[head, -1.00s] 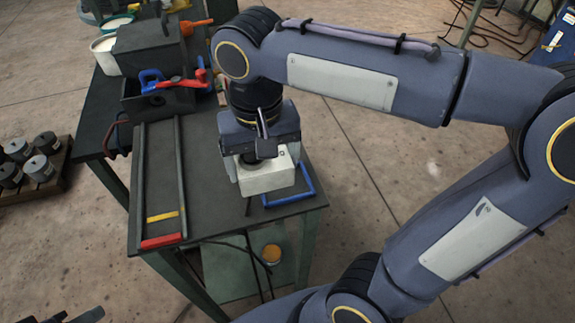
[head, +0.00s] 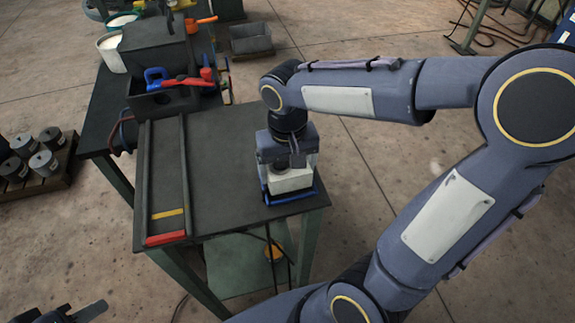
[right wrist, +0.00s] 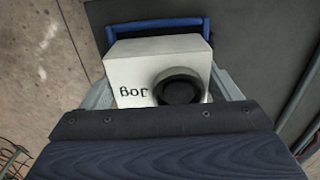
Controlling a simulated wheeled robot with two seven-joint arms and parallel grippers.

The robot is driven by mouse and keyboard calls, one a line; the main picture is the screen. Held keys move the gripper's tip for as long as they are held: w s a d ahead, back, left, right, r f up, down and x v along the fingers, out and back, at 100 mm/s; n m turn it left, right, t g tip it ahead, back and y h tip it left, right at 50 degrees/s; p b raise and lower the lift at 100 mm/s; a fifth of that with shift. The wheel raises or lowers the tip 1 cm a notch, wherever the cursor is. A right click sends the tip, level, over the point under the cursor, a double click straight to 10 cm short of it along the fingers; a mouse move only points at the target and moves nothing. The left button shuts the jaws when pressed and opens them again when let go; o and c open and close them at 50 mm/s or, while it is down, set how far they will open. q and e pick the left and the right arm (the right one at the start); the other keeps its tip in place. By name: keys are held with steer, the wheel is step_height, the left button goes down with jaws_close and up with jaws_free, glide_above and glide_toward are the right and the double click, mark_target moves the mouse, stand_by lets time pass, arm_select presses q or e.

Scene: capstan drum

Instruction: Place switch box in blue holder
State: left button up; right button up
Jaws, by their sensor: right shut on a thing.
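The white switch box (head: 291,181), with a round black button and the word "Jog" (right wrist: 160,72), is between the fingers of my right gripper (head: 288,165). My right gripper is shut on it, pointing down at the table's front right corner. The blue holder (head: 291,200) shows as a blue frame around the lower edge of the box. In the right wrist view a blue bar of the holder (right wrist: 153,24) runs just past the box's far edge. Whether the box rests on the holder's bottom is hidden. My left gripper (head: 88,312) is at the bottom left edge, away from the table.
The dark table (head: 226,150) has a rail track (head: 164,175) with yellow and red bars on its left. A dark toolbox (head: 160,50) and a tray with red and blue tools (head: 175,90) stand behind. Black cables hang below the front edge.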

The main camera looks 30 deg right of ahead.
steer(key=shift+f+b, duration=0.5)
steer(key=shift+f, duration=0.1)
steer(key=o, duration=1.3)
step_height(320, 180, up, 13)
steer(key=p, duration=0.1)
steer(key=n+t+y, duration=0.1)
steer(key=t+y, duration=0.3)
steer(key=t, duration=0.2)
glide_toward(287, 166)
steer(key=s+a+f, duration=0.1)
steer(key=s+f, duration=0.1)
steer(key=s+a+f, duration=0.1)
steer(key=s+f, duration=0.1)
steer(key=s+a+f, duration=0.2)
steer(key=shift+s+f, duration=0.15)
steer(key=shift+s, duration=0.25)
